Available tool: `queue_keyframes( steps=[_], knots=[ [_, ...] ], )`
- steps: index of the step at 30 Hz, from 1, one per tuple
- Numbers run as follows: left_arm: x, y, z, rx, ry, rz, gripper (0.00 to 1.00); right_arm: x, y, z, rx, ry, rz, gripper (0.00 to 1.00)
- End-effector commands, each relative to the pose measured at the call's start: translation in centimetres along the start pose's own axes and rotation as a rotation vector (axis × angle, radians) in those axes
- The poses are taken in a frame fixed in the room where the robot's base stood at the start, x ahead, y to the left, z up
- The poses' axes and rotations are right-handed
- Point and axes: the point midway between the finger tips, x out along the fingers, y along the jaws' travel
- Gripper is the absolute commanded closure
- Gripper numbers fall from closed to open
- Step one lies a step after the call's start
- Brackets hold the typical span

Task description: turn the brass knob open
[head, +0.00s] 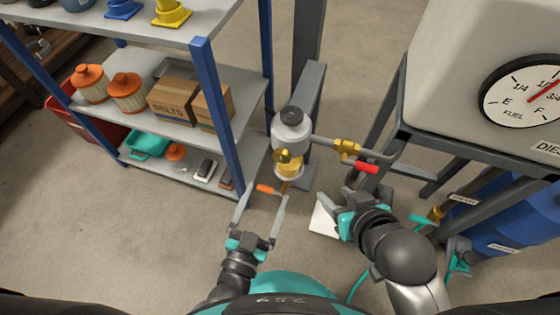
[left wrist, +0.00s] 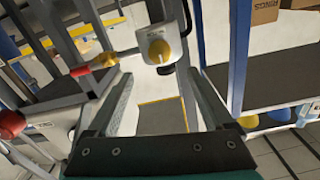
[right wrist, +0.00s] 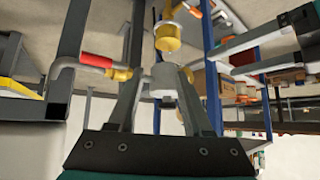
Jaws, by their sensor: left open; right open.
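The brass knob (head: 282,156) sits on the front of a grey filter head (head: 292,132) above a yellow bowl (head: 290,170). In the left wrist view the knob (left wrist: 160,50) is round and yellow, just beyond the fingertips. My left gripper (head: 263,197) is open and empty, in front of and below the knob in the head view, apparently apart from it. My right gripper (head: 341,198) is open and empty, to the right of the filter. The right wrist view shows the grey head (right wrist: 165,80) beyond its fingers; the knob's face is not clear there.
A red-handled valve (head: 362,167) is on the pipe right of the filter. An orange handle (head: 267,189) shows between my left fingers in the head view. A blue-posted shelf (head: 120,145) stands left, a fuel tank (head: 440,70) right.

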Motion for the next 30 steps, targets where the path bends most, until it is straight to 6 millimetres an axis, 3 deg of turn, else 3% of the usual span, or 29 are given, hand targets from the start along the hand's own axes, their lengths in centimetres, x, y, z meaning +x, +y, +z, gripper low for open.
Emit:
queue_keyframes(
  steps=[13,30],
  knots=[
    [4.6,0.0,0.1,0.000,0.001,-0.001,0.15,1.3,-2.6,-1.6,0.017,0.246,-0.072,0.50],
    [9.3,0.0,0.1,-0.002,0.000,-0.002,0.15,0.6,-5.2,-3.2,0.070,0.546,-0.146,0.50]
  ],
)
